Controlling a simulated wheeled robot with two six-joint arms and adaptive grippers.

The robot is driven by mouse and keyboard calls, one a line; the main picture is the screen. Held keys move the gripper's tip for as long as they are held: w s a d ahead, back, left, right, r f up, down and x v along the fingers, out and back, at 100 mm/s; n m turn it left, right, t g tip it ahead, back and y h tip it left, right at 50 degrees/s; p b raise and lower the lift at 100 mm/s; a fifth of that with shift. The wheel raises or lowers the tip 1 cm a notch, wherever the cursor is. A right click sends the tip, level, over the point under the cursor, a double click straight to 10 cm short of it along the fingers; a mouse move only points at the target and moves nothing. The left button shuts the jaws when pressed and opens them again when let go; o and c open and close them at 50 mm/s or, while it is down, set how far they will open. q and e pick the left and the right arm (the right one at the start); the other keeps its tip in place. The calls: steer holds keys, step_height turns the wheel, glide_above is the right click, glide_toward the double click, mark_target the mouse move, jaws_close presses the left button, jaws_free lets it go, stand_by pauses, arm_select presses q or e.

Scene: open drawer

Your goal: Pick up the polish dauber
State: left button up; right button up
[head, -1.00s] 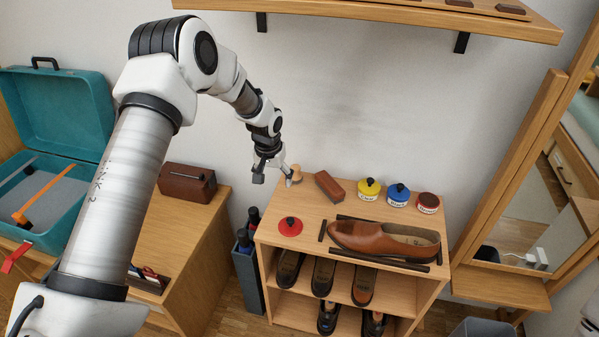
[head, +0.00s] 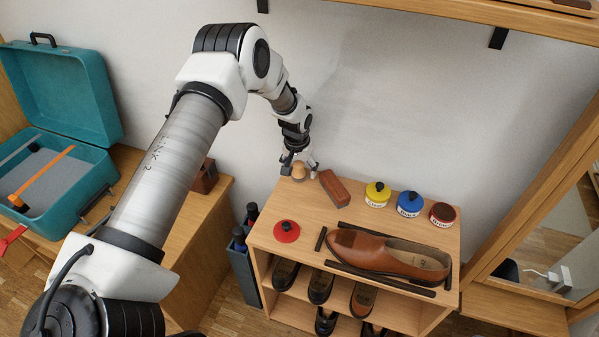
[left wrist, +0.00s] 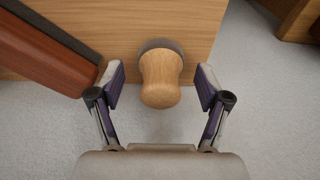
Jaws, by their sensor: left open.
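The polish dauber (head: 299,171) has a rounded wooden handle and stands at the back left of the shoe rack's top. In the left wrist view the dauber (left wrist: 160,80) shows its wooden knob pointing towards the camera, with a dark base behind it. My left gripper (head: 300,168) is open, with one finger on each side of the dauber. In the left wrist view the fingers (left wrist: 160,88) stand apart from the knob, with a gap on both sides. My right gripper is not in view.
A reddish-brown brush (head: 334,188) lies close beside the dauber. Yellow (head: 376,195), blue (head: 410,204) and red (head: 442,214) tins stand to the right. The wall (head: 360,120) is close behind.

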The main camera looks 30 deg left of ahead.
mark_target(300, 164)
arm_select(q)
steer(key=shift+f, duration=0.2)
steer(key=shift+r, duration=0.1)
steer(key=shift+c, duration=0.7)
steer(key=c, duration=1.2)
steer(key=shift+r, duration=0.45)
steer(key=r, duration=0.2)
steer(key=shift+s+d+r, duration=0.25)
steer(key=shift+s+r, duration=0.05)
steer(key=shift+r, duration=0.1)
steer(key=s+d, duration=0.3)
steer(key=s+d+r, duration=0.1)
steer(key=s+d, duration=0.6)
steer(key=s, duration=0.1)
steer(key=shift+d+r, duration=0.15)
steer(key=shift+d, duration=0.2)
